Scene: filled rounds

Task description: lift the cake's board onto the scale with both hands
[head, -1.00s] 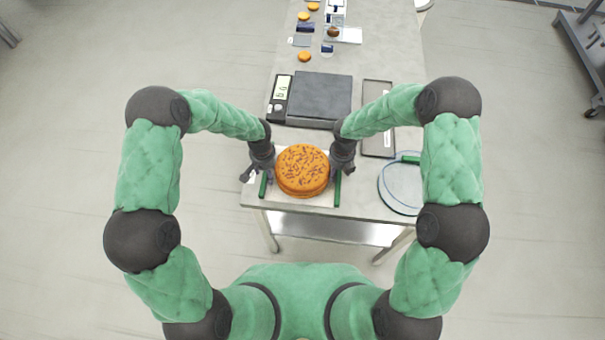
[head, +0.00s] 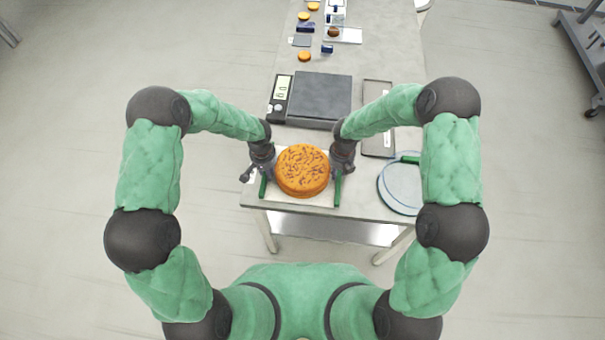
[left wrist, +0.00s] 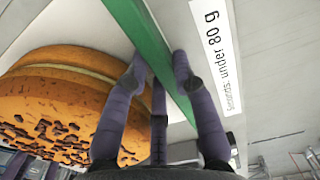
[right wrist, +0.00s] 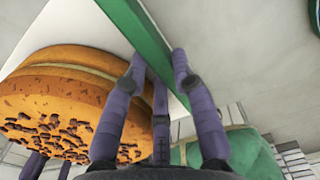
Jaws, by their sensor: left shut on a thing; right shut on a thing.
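The round orange cake (head: 302,170) with dark flecks on top sits on a white board (head: 308,202) with a green handle bar along each side. My left gripper (head: 259,171) is shut on the left green handle, which shows between its fingers in the left wrist view (left wrist: 150,45). My right gripper (head: 342,171) is shut on the right green handle, also seen in the right wrist view (right wrist: 152,45). The scale (head: 320,98), with a dark flat plate and a lit display on its left, stands behind the cake. Its plate is empty.
A shallow tray (head: 378,146) lies right of the scale. A round clear disc with a blue rim (head: 400,190) lies at the table's right edge. Small orange rounds (head: 304,56) and small boxes stand at the far end.

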